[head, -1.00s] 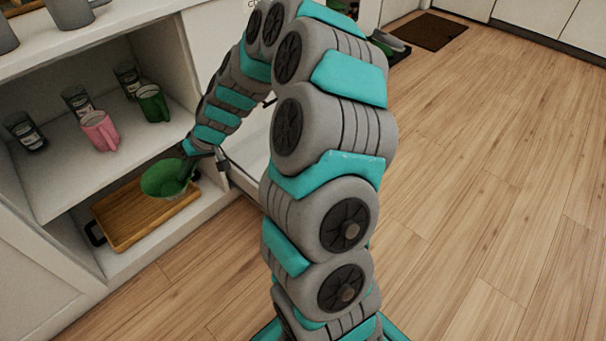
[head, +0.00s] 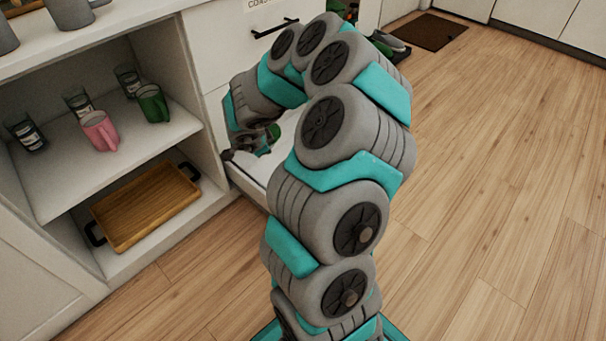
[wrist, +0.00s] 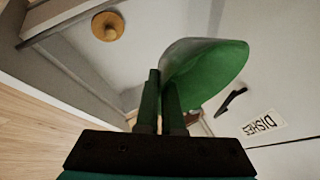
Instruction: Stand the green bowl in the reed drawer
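The green bowl (wrist: 208,75) is in my gripper (wrist: 162,85), its wall between the two fingers, tilted. In the head view my gripper (head: 243,148) is over an open white drawer (head: 247,184). Only a small green patch, likely the bowl (head: 273,131), shows there; my arm hides the rest. The wrist view shows the pale drawer interior below, with a round wooden thing (wrist: 107,26) in it. I cannot read a "reed" label on the open drawer.
Left of the drawer is an open shelf unit with a wooden tray (head: 146,207) on its lower shelf. A pink mug (head: 100,130), a green mug (head: 152,103) and dark-labelled glasses stand above. A "DISHES" label (wrist: 264,123) shows in the wrist view. The floor at right is clear.

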